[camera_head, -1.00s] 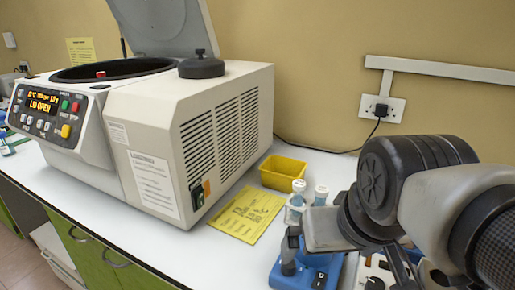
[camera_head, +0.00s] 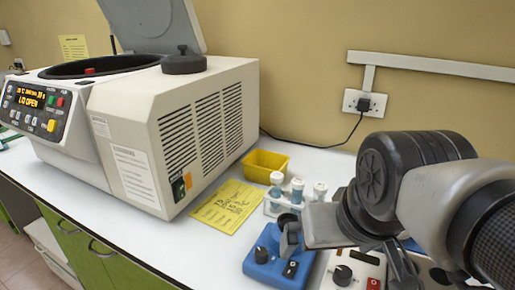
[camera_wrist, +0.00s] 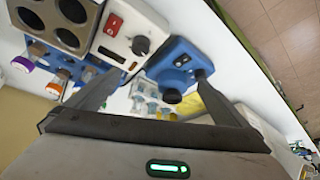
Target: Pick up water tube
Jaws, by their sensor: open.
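A white rack (camera_head: 272,208) holds several upright tubes with pale caps and bluish contents, such as one tube (camera_head: 297,188) in the head view. The rack's tubes (camera_wrist: 146,100) also show between my fingers in the wrist view, farther off. I cannot tell which tube is the water tube; no label is readable. My gripper (camera_wrist: 158,78) is open and empty, its two fingers wide apart. In the head view one dark finger shows in front of the rack, above the blue mixer. The other finger is hidden behind my wrist.
A blue mixer (camera_head: 268,262) stands in front of the rack, beside a white device with a knob (camera_head: 357,268). A brown holed block (camera_wrist: 62,22) and orange- and purple-capped tubes (camera_wrist: 54,88) are nearby. A yellow bin (camera_head: 265,162), yellow sheet (camera_head: 228,205) and open-lidded centrifuge (camera_head: 150,130) stand left.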

